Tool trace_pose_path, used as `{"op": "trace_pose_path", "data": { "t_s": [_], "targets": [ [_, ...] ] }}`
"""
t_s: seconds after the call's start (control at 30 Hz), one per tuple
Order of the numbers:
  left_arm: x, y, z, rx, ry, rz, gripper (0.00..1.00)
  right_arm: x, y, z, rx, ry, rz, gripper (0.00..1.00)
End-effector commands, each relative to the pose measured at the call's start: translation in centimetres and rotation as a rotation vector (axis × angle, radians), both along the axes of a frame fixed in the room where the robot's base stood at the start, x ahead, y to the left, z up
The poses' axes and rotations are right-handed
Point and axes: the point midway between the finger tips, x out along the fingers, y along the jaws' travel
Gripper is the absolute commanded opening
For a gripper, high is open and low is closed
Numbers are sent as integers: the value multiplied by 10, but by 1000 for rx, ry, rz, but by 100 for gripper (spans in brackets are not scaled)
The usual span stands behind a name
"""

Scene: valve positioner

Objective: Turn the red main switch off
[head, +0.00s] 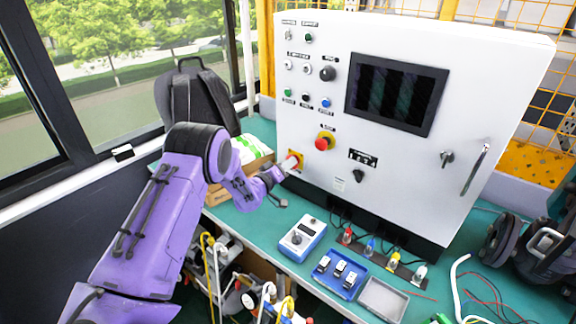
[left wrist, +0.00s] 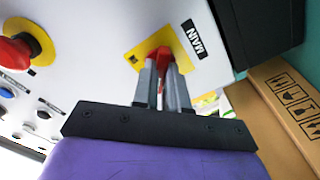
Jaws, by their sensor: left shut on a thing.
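The red main switch (left wrist: 162,54) sits on a yellow plate (left wrist: 139,53) beside a black MAIN label (left wrist: 194,39) on the white cabinet. My left gripper (left wrist: 163,66) is shut on the red switch, its two grey fingers on either side of the knob. In the head view, my left gripper (head: 285,168) is at the lower left of the cabinet front, partly covering the yellow plate (head: 295,157). The fingers hide part of the knob, and its exact angle is hard to tell. My right gripper is not in view.
A red emergency button (head: 323,142) on yellow is right of the switch. The cabinet (head: 400,160) stands on a green bench. A cardboard box (head: 256,165) is close behind my left gripper. A blue meter (head: 303,238) and blue tray (head: 340,276) lie in front.

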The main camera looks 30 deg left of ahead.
Motion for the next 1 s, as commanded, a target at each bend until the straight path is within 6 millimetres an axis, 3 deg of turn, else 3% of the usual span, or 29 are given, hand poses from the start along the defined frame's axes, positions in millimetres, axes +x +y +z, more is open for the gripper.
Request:
{"op": "trace_pose_path", "data": {
  "t_s": [0.33, 0.4, 0.43, 0.77, 0.87, 1.0],
  "targets": [
    [2, 2, 6, -7, -14, 5, 0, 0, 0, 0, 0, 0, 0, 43],
    [2, 2, 6, -7, -14, 4, 29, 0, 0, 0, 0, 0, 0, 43],
    [2, 1, 6, -7, -13, 4, 38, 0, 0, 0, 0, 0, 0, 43],
    [-2, 1, 2, -4, -6, 2, 38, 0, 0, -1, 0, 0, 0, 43],
    [-16, 2, 0, -6, -4, 2, 38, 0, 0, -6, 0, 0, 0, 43],
    [-50, 5, -1, -8, -6, 5, 38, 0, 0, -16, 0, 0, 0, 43]
  ]
}}
